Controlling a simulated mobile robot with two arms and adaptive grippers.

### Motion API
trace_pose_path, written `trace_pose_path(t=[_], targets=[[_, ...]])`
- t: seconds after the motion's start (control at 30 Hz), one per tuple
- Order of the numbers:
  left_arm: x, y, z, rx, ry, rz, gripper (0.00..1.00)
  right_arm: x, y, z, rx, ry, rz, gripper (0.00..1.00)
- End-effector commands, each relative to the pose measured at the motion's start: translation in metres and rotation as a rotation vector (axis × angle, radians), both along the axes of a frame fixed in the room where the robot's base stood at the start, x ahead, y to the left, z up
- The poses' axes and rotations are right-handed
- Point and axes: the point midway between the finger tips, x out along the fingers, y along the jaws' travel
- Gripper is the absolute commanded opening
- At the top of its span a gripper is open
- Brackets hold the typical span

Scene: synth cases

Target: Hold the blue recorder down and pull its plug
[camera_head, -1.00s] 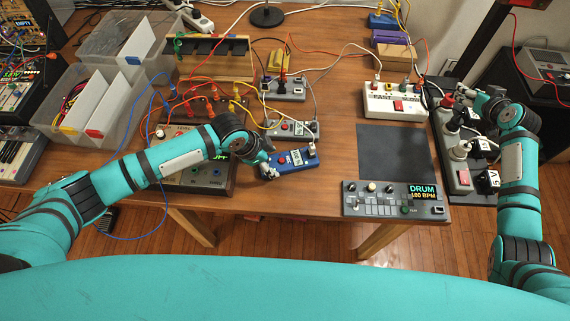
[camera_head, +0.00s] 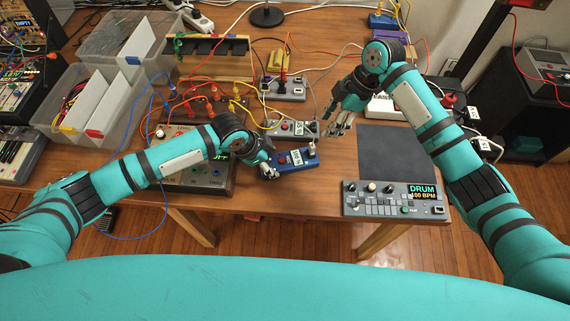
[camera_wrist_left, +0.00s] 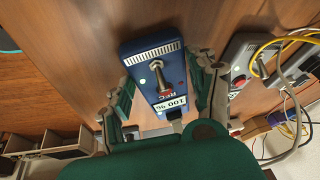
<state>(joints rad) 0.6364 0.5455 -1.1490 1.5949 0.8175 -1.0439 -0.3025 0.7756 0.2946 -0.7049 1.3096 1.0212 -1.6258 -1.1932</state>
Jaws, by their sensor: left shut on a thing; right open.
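The blue recorder (camera_head: 302,164) lies near the table's front edge, with a red button and a white label on top. It also shows in the left wrist view (camera_wrist_left: 139,61), between my left fingers. My left gripper (camera_head: 270,166) is shut on the recorder from its left end. A small grey plug (camera_head: 312,149) stands at the recorder's right end. In the left wrist view a silver post (camera_wrist_left: 159,75) rises from its top; I cannot tell if this is the plug. My right gripper (camera_head: 338,127) is open and empty, above and right of the recorder, apart from the plug.
A grey pedal (camera_head: 300,129) with a cable is just behind the recorder. A grey drum machine (camera_head: 390,205) and dark mat (camera_head: 395,160) are to the right. A cabled synth box (camera_head: 195,178) is under my left arm. Bare table lies in front of the recorder.

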Motion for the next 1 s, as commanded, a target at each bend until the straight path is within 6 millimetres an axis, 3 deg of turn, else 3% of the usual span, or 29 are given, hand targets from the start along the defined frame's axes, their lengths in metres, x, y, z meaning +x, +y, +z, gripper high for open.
trace_pose_path(t=[0.23,0.7,1.0], targets=[[-0.003,0.002,-0.005,0.007,0.009,0.002,0.21,-0.014,0.009,-0.008,-0.033,0.02,0.092,0.42],[-0.003,0.002,-0.004,0.007,0.009,0.002,0.21,-0.02,0.029,-0.067,-0.032,0.02,0.085,0.42],[-0.003,0.002,-0.004,0.007,0.009,0.002,0.21,-0.022,0.035,-0.084,-0.031,0.018,0.086,0.42]])
